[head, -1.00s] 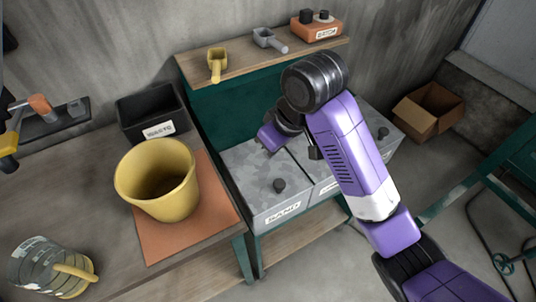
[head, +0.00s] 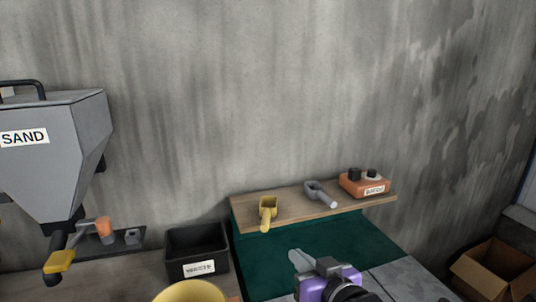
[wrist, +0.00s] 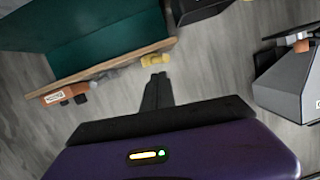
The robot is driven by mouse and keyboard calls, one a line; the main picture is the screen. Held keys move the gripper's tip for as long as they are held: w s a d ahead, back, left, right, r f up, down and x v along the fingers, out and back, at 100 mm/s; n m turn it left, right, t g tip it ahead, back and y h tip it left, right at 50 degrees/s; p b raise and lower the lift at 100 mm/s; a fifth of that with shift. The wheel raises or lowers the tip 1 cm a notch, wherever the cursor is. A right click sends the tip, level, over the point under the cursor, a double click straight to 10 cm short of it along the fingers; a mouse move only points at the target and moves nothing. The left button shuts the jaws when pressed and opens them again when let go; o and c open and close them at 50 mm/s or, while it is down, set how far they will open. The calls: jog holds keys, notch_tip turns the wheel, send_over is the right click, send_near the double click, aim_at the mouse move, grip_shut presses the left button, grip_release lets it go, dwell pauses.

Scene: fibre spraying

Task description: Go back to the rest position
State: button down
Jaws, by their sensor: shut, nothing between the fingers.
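My gripper (head: 297,257) shows at the bottom of the head view, in front of the green panel below the shelf. In the wrist view its dark fingers (wrist: 158,80) are together, with nothing between them. My purple wrist shows below the fingers; most of my arm is out of the head view. The fingers appear apart from the shelf and from everything on it.
A wooden shelf (head: 330,213) holds a yellow scoop (head: 267,210), a grey scoop (head: 318,192) and an orange box (head: 364,187). A sand hopper (head: 50,155) hangs left. Below are a black bin (head: 197,252) and yellow bucket (head: 190,292). A cardboard box (head: 495,270) stands right.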

jog(key=s+d+f+m+h, duration=0.1)
jog(key=s+d+f+h, duration=0.1)
jog(key=s, duration=1.2)
jog(key=s+d+f+m+h, duration=0.1)
jog(key=s+d+f, duration=0.4)
jog(key=s, duration=1)
jog(key=s+d+f+m+t+h, duration=0.1)
jog(key=s+d+f, duration=0.3)
jog(key=s, duration=1.1)
jog(key=shift+s+d+f+h, duration=0.2)
jog(key=shift+d+h, duration=0.7)
jog(key=shift+d, duration=0.3)
